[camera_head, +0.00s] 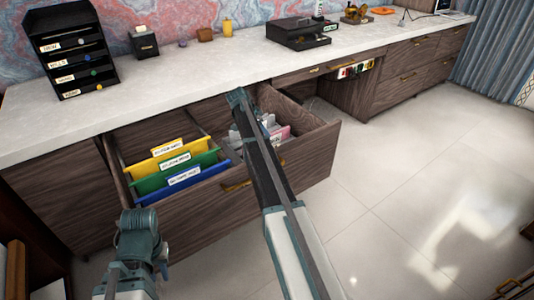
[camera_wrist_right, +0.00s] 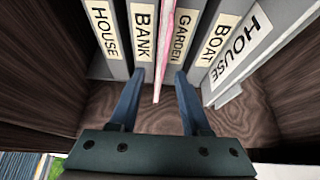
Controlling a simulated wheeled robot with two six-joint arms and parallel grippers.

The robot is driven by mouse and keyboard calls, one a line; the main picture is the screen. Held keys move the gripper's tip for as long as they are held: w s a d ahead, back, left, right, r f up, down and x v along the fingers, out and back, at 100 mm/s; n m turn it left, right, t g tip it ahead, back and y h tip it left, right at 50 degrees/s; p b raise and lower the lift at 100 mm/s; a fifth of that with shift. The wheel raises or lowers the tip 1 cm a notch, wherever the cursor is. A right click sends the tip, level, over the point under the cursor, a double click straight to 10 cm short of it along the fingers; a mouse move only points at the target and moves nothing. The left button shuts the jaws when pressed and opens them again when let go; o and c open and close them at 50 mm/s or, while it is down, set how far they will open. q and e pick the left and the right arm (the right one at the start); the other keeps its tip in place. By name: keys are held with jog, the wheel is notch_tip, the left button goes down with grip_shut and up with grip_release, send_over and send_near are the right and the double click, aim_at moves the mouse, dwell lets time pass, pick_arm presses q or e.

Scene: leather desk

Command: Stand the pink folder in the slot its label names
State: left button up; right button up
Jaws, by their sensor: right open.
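The pink folder (camera_wrist_right: 166,38) shows edge-on as a thin pink strip in the right wrist view, between the labels BANK (camera_wrist_right: 145,30) and GARDEN (camera_wrist_right: 185,35); its own label is not readable. Part of its pink face shows in the head view (camera_head: 281,135). My right gripper (camera_wrist_right: 158,84) is open, one finger on each side of the folder's near edge, and not closed on it. Other grey upright labels read HOUSE (camera_wrist_right: 105,30), BOAT (camera_wrist_right: 216,38) and, at an angle, HOUSE (camera_wrist_right: 235,48). My left gripper (camera_head: 140,235) is at lower left, its jaws unclear.
The open drawer (camera_head: 312,146) has wooden walls close around the right gripper. Yellow, green and blue hanging files (camera_head: 185,176) stand in its left part. The counter (camera_head: 190,85) above holds a black sorter (camera_head: 72,45) and a black box (camera_head: 298,32). The floor is clear.

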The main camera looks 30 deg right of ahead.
jog(key=b+x, duration=0.3)
jog(key=x, duration=0.1)
jog(key=shift+f, duration=0.15)
grip_shut()
dwell(1.3)
